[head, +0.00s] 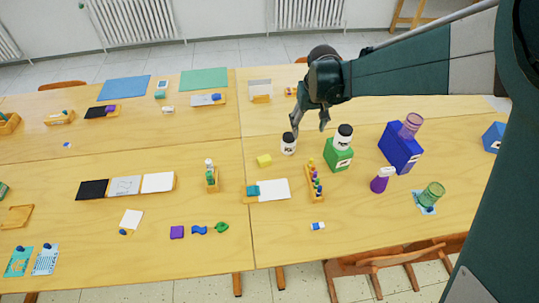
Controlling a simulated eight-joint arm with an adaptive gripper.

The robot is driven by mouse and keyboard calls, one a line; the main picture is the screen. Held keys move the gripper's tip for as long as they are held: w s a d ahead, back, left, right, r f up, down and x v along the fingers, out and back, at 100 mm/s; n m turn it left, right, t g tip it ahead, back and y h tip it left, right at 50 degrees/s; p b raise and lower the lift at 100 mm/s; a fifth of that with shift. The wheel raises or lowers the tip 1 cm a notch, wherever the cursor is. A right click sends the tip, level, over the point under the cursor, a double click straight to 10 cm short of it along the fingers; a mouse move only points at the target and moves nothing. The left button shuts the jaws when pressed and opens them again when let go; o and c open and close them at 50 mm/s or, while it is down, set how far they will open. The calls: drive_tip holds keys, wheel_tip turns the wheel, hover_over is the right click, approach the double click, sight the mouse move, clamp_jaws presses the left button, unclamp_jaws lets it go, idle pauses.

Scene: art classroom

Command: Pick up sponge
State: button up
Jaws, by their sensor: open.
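A small yellow block (264,161), which looks like the sponge, lies on the wooden table (215,135) in the head view, near the seam between the tabletops. My gripper (309,126) is in the upper middle, fingers pointing down, open. It appears to the right of and above the yellow block in the picture, apart from it. Nothing shows between the fingers. The exact height of the fingertips over the table is hard to tell.
A white jar with a dark lid (288,144) stands just below my gripper's left finger. A rack of colored pieces (315,183) and white paper (274,190) lie nearer.

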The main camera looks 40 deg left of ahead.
sight(263, 156)
drive_tip(key=s+a+f, duration=0.2)
drive_tip(key=a+f, duration=0.3)
drive_tip(key=s+a+f+n, duration=0.1)
drive_tip(key=s+a+f, duration=0.1)
drive_tip(key=a+f, duration=0.3)
drive_tip(key=s+a+f+n+g+h, duration=0.1)
drive_tip(key=s+a+f, duration=0.1)
drive_tip(key=a+f, duration=0.3)
drive_tip(key=shift+s+a, duration=0.4)
drive_tip(key=shift+a, duration=0.05)
drive_tip(key=shift+f+b, duration=0.35)
drive_tip(key=shift+f, duration=0.95)
drive_tip(key=shift+a+f+b, duration=0.2)
drive_tip(key=shift+f+b, duration=0.1)
drive_tip(key=shift+f, duration=2.3)
drive_tip(key=c, duration=0.8)
